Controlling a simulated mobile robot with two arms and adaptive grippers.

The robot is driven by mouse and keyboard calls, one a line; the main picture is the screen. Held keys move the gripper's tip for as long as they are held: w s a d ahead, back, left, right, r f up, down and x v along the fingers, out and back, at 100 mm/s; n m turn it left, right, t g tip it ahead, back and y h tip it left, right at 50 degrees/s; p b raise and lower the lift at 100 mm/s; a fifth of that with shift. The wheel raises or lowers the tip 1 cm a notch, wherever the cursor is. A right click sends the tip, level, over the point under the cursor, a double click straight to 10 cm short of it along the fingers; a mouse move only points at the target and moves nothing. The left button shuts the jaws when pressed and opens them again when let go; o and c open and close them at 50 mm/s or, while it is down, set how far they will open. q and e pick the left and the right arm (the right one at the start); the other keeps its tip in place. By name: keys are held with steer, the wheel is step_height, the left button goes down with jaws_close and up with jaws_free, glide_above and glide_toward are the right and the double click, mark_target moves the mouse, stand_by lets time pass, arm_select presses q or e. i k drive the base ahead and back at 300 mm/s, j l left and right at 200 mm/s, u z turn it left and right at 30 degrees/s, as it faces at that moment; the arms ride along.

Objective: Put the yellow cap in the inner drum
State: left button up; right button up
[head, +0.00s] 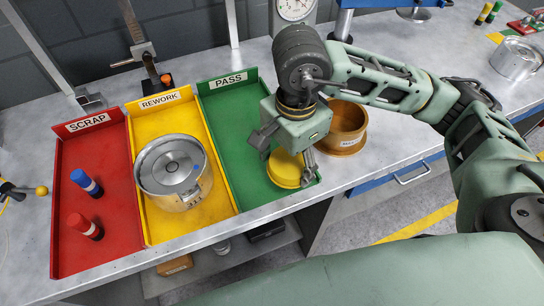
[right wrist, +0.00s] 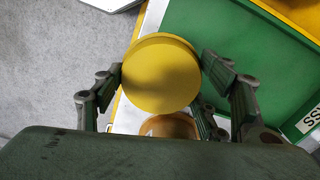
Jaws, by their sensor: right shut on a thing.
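The yellow cap (head: 286,168) is a short round disc at the front right end of the green tray. My right gripper (head: 289,165) is shut on it, with fingers on either side. In the right wrist view the cap (right wrist: 160,75) shows its flat round face between the fingers (right wrist: 160,85). I cannot tell how far it is above the tray. A silver metal drum (head: 202,187) with a round disc inside its rim stands in the yellow tray, left of the gripper. Its inner parts are hard to tell apart. My left gripper is not in view.
The green PASS tray (head: 225,110) lies beside the yellow REWORK tray (head: 165,232). The red SCRAP tray (head: 75,250) holds a blue (head: 86,182) and a red cylinder (head: 84,227). The bench's front edge is close.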

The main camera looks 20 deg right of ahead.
mark_target(172, 168)
steer(key=k+j+u, duration=0.25)
steer(key=j, duration=0.4)
steer(key=j+u, duration=0.25)
steer(key=j, duration=0.35)
